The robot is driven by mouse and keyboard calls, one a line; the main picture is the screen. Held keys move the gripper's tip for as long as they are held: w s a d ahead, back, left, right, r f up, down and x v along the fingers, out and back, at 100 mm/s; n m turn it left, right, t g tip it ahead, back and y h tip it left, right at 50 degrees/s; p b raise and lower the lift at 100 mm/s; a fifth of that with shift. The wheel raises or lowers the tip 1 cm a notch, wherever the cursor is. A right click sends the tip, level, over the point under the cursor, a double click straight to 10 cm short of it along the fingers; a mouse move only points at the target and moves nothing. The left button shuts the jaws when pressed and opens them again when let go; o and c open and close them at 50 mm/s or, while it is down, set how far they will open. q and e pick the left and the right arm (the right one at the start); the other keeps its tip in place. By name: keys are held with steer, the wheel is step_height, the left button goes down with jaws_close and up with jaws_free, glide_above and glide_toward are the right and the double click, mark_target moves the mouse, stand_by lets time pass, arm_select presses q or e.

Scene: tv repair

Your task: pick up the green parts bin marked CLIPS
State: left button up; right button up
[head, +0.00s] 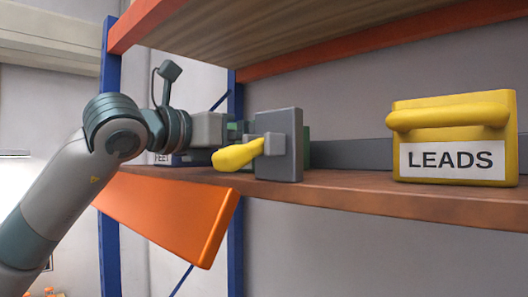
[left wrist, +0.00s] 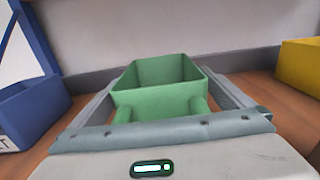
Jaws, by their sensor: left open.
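The green bin (left wrist: 158,98) stands on the shelf, open top up, in the middle of the left wrist view. Any CLIPS label is out of sight. In the head view only slivers of green (head: 306,146) show behind my gripper. My left gripper (head: 268,140) is open at the bin. In the left wrist view its fingers (left wrist: 166,92) lie on either side of the bin, with the bin's two rounded front posts between them; I cannot tell whether they touch it. My right gripper is not in view.
A yellow bin marked LEADS (head: 452,140) stands to the right on the wooden shelf (head: 350,190). A blue bin (left wrist: 30,105) stands to the left. A yellow rounded piece (head: 236,156) shows by my gripper.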

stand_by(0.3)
arm_select(q)
steer(key=c, duration=1.2)
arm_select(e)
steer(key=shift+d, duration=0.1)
arm_select(q)
steer(key=shift+r, duration=0.15)
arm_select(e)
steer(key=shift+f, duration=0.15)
